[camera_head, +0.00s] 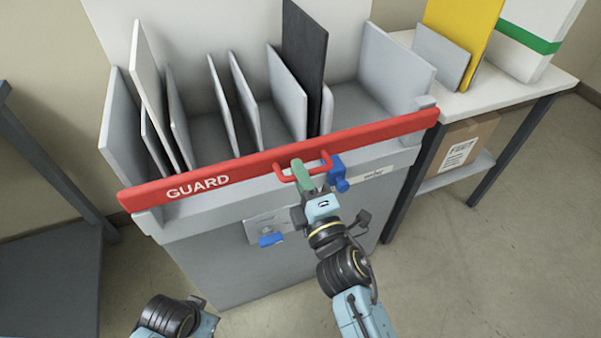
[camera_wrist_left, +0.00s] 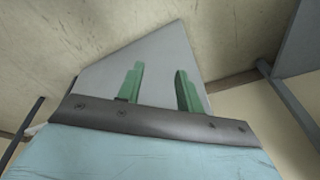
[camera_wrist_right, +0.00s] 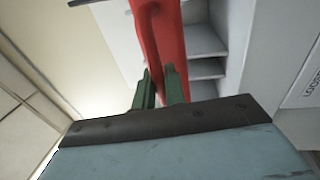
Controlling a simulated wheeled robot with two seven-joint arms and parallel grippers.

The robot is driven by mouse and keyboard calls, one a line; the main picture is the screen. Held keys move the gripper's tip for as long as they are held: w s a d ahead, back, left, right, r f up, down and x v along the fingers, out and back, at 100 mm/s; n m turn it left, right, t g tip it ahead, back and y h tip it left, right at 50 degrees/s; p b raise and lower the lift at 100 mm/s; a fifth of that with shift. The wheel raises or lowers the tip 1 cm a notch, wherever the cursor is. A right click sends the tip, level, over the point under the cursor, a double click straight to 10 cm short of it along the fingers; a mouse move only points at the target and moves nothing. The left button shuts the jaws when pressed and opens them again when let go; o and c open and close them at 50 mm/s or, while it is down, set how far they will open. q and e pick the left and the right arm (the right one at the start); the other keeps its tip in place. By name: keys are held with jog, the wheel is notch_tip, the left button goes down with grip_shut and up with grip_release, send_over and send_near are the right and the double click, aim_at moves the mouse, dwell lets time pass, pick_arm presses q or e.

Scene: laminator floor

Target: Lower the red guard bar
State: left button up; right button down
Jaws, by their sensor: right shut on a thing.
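The red guard bar (camera_head: 230,172), marked GUARD, lies across the front top edge of a grey bin (camera_head: 190,226). A red loop handle (camera_head: 325,160) stands out from its middle. My right gripper (camera_head: 299,168) is shut on this handle. In the right wrist view the red bar (camera_wrist_right: 170,40) runs up from between the green fingers (camera_wrist_right: 160,88), and the exact grip is partly hidden. My left gripper (camera_wrist_left: 160,85) is open and empty in the left wrist view, with a grey panel (camera_wrist_left: 155,60) beyond its fingers. In the head view only part of the left arm shows, at the bottom.
Several panels and boards stand in the bin, among them a dark one (camera_head: 304,60). Blue latches (camera_head: 338,175) sit on the bin's front. A white side table (camera_head: 500,85) with a yellow board (camera_head: 462,35) stands right, a dark table (camera_head: 45,270) left.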

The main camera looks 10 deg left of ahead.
jog(key=shift+w+d+f, duration=0.1)
jog(key=shift+d+f, duration=0.05)
jog(key=shift+f, duration=0.2)
pick_arm(q)
jog(key=shift+w+d+r, duration=0.1)
jog(key=shift+d+r, duration=0.15)
jog(key=shift+r, duration=0.45)
pick_arm(e)
jog(key=shift+f, duration=0.1)
jog(key=shift+f, duration=0.15)
jog(key=c, duration=1.6)
grip_release()
jog(key=shift+o, duration=0.2)
jog(key=shift+r, duration=0.2)
